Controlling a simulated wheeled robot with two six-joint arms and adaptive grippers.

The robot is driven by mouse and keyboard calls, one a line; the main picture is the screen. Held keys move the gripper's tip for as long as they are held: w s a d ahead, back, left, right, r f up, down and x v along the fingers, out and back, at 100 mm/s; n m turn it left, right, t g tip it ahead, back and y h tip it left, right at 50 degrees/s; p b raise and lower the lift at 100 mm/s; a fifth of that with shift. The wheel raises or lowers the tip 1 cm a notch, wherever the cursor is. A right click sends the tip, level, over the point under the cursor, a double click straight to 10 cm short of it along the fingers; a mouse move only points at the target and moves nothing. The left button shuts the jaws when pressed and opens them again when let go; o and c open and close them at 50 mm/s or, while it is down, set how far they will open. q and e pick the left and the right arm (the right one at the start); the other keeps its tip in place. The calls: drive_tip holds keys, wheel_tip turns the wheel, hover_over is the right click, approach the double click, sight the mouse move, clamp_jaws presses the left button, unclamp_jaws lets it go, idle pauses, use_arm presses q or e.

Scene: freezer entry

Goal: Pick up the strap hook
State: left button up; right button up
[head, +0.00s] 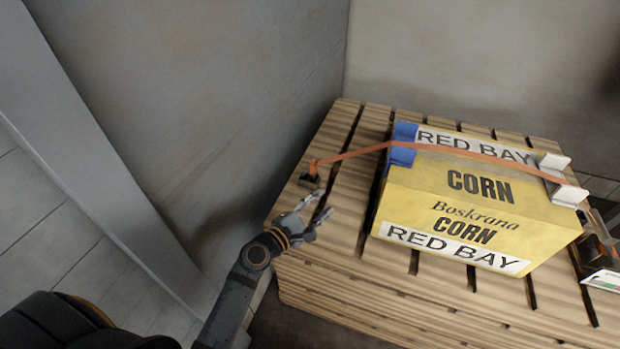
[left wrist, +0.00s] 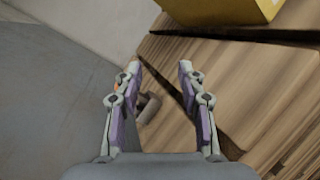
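The strap hook (head: 309,176) is a small dark piece at the left end of an orange strap (head: 365,152). It lies by the left edge of the wooden pallet (head: 345,185). My left gripper (head: 318,204) is open and empty, just on the near side of the hook, with its fingers pointing towards it. In the left wrist view, the open fingers (left wrist: 159,72) have a dark grey-brown piece (left wrist: 150,107) showing between them, which looks like the hook. A speck of orange shows by the left finger. My right gripper is not in view.
A yellow corn box (head: 455,195) stands on the pallet with the strap over it. Blue corner guards (head: 402,157) and white ones (head: 568,195) sit under the strap. A grey wall (head: 220,110) rises close along the pallet's left side.

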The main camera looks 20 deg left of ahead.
sight(312, 170)
use_arm(q)
drive_tip(key=w+a+n+y, duration=0.1)
drive_tip(key=a+n+y, duration=0.1)
drive_tip(key=n, duration=0.3)
drive_tip(key=w+a+f+n+t+y, duration=0.1)
drive_tip(key=w+a+n+y, duration=0.1)
drive_tip(key=n, duration=0.2)
drive_tip(key=w+a+n+t+y, duration=0.1)
drive_tip(key=a+n+y, duration=0.1)
drive_tip(key=n, duration=0.3)
drive_tip(key=shift+w+a+f+n, duration=0.3)
drive_tip(key=shift+w+a, duration=0.1)
drive_tip(key=shift+a, duration=0.15)
drive_tip(key=w, duration=0.5)
drive_tip(key=shift+w+d, duration=0.1)
drive_tip(key=shift+d, duration=0.05)
drive_tip(key=w+b, duration=0.1)
drive_tip(key=w, duration=0.4)
drive_tip(key=shift+d+f, duration=0.1)
drive_tip(key=shift+d, duration=0.05)
drive_tip(key=shift+w, duration=0.1)
drive_tip(key=c, duration=0.4)
clamp_jaws()
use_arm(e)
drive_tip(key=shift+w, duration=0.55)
